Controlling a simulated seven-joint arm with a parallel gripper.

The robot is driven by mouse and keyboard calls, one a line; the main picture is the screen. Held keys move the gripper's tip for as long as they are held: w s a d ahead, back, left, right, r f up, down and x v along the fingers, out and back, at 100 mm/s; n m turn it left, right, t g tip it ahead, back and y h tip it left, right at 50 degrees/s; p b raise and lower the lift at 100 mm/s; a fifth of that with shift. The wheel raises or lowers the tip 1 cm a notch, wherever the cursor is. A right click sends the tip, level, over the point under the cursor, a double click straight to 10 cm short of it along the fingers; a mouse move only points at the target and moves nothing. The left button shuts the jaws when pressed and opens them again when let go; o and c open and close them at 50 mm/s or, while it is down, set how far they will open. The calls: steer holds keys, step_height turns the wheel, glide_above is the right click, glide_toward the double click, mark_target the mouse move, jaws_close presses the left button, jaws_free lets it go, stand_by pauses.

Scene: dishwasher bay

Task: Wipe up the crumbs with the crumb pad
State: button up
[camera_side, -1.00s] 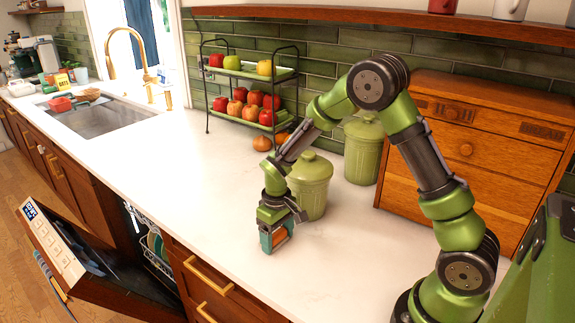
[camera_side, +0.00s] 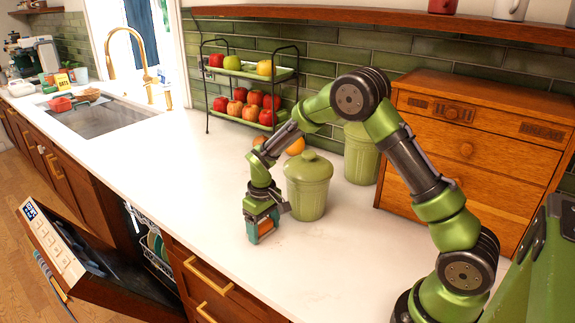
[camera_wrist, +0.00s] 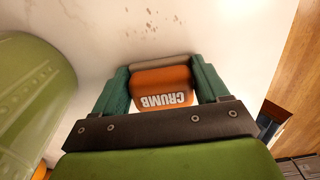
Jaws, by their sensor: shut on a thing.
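My gripper (camera_side: 261,224) is shut on the orange crumb pad (camera_side: 266,226), low over or on the white countertop beside a green canister; I cannot tell whether the pad touches the counter. In the wrist view the pad (camera_wrist: 166,86), marked "CRUMB", sits between the two green fingers of my gripper (camera_wrist: 165,88), with a greyish-brown edge at its far side. Small brown crumbs (camera_wrist: 150,20) lie scattered on the counter beyond the pad in the wrist view. In the side view they are too faint to place surely.
A lidded green canister (camera_side: 307,188) stands close to the right of my gripper, with another canister (camera_side: 360,155) behind it. A wooden drawer box (camera_side: 480,150) stands at the right and a two-tier fruit rack (camera_side: 250,95) at the back. The counter (camera_side: 190,170) is clear toward the sink.

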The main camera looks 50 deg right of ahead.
mark_target(291, 250)
steer(key=shift+s, duration=4.45)
steer(key=shift+w, duration=5.4)
steer(key=shift+s+r, duration=0.1)
steer(key=shift+r, duration=4)
